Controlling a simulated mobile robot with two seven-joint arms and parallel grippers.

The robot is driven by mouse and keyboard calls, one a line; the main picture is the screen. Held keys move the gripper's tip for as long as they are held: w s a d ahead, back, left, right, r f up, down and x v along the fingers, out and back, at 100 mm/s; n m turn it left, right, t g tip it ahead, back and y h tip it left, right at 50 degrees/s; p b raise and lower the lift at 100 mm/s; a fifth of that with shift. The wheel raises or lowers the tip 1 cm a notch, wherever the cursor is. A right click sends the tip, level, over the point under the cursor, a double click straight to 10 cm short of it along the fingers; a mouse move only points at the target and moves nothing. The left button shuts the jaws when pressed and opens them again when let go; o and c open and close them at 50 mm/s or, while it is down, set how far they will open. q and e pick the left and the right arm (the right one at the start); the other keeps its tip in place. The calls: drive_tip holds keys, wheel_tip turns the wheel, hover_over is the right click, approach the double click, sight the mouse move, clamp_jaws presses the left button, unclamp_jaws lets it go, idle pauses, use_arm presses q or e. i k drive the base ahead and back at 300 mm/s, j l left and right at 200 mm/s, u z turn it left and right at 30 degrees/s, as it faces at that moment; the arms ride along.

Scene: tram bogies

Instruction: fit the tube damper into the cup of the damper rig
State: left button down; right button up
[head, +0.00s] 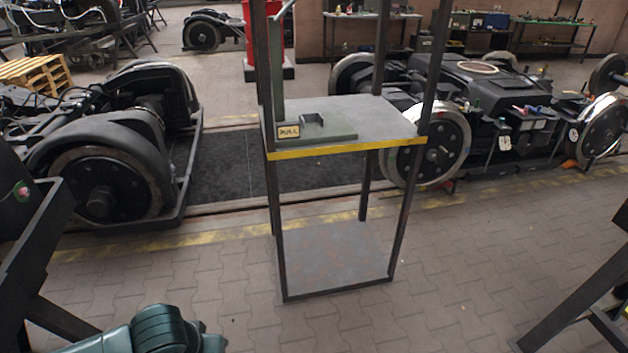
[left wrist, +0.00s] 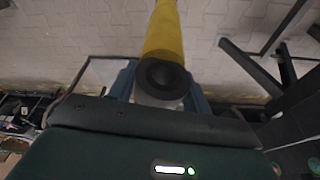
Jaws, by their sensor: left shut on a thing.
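The damper rig (head: 370,119) stands in the middle of the head view, a dark frame with a grey top plate and a yellow front edge. On the plate lies a green-grey base with a small dark U-shaped holder (head: 314,119), which looks like the cup. The yellow tube damper (left wrist: 163,32) shows in the left wrist view, its round black end (left wrist: 162,79) towards the camera. My left gripper (left wrist: 161,92) is shut on it, one blue finger on each side. In the head view only part of my teal left arm shows at the bottom left. My right gripper is not seen.
A small label plate (head: 288,131) stands beside the holder. The rig's dark posts (head: 437,60) rise around the plate. Wheeled bogies stand at the left (head: 105,170) and behind at the right (head: 490,110). The paved floor in front of the rig is clear.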

sight(311, 124)
drive_tip(key=i+l, duration=0.25)
drive_tip(key=i+l+u, duration=0.15)
drive_tip(key=i+l, duration=0.15)
drive_tip(key=l, duration=0.15)
drive_tip(key=i+l, duration=0.25)
drive_tip(key=i+l+u, duration=0.1)
drive_tip(key=l, duration=0.35)
drive_tip(key=i+l+u, duration=0.1)
drive_tip(key=i+l, duration=0.5)
drive_tip(key=l, duration=0.2)
drive_tip(key=i+l+u, duration=0.1)
drive_tip(key=l, duration=0.3)
drive_tip(key=i+l+u, duration=0.1)
drive_tip(key=i+l, duration=0.2)
drive_tip(key=l, duration=0.15)
